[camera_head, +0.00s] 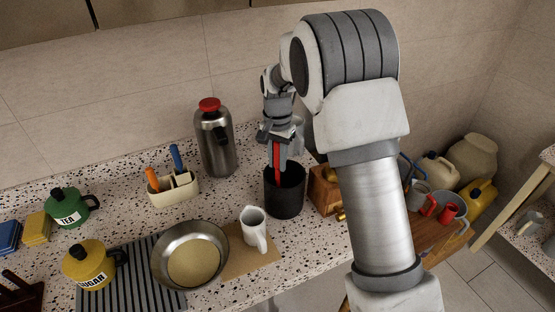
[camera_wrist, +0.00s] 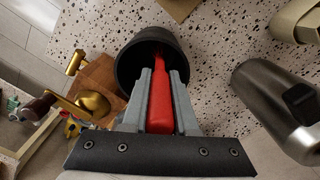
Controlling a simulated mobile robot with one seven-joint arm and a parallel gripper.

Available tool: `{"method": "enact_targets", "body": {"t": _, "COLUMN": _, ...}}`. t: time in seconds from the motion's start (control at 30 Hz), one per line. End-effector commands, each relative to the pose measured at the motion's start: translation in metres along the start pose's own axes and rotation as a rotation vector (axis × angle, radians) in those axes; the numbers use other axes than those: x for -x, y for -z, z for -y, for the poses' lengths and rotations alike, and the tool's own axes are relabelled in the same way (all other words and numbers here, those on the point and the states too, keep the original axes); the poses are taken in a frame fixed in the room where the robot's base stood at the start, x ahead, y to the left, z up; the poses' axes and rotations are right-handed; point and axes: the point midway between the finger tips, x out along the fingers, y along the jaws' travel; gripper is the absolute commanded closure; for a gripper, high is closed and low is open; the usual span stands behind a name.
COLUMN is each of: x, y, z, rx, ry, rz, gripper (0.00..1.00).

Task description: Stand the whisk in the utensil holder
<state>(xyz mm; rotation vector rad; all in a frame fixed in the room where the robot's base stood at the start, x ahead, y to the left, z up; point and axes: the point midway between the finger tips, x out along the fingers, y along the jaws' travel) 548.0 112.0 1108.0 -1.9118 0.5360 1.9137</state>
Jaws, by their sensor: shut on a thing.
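The utensil holder (camera_head: 285,196) is a black cylinder on the speckled counter. My gripper (camera_head: 277,138) is above it, shut on the red handle (camera_head: 276,158) of the whisk, which points down into the holder's mouth. In the wrist view my gripper (camera_wrist: 161,88) has a grey finger on each side of the red handle (camera_wrist: 160,112), and the holder (camera_wrist: 133,60) opens right beyond the fingertips. The whisk's other end is hidden, and I cannot tell whether it touches the bottom of the holder.
A steel flask (camera_head: 216,145) with a red lid stands behind left of the holder. A wooden box (camera_head: 323,192) is close on its right. A white jug (camera_head: 252,226) is in front left, near a pan (camera_head: 173,262). A cream caddy (camera_head: 172,191) is farther left.

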Motion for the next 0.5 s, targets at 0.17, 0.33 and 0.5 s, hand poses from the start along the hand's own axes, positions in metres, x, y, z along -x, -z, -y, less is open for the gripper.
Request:
{"method": "enact_targets", "body": {"t": 0.17, "x": -0.0002, "y": 0.0002, "z": 0.0001, "rx": 0.0, "ry": 0.0, "rz": -0.001, "gripper": 1.0}}
{"method": "enact_targets", "body": {"t": 0.33, "x": -0.006, "y": 0.0001, "z": 0.0, "rx": 0.0, "ry": 0.0, "rz": 0.0, "gripper": 1.0}}
{"method": "enact_targets", "body": {"t": 0.5, "x": -0.0043, "y": 0.0001, "z": 0.0, "rx": 0.0, "ry": 0.0, "rz": 0.0, "gripper": 0.43}}
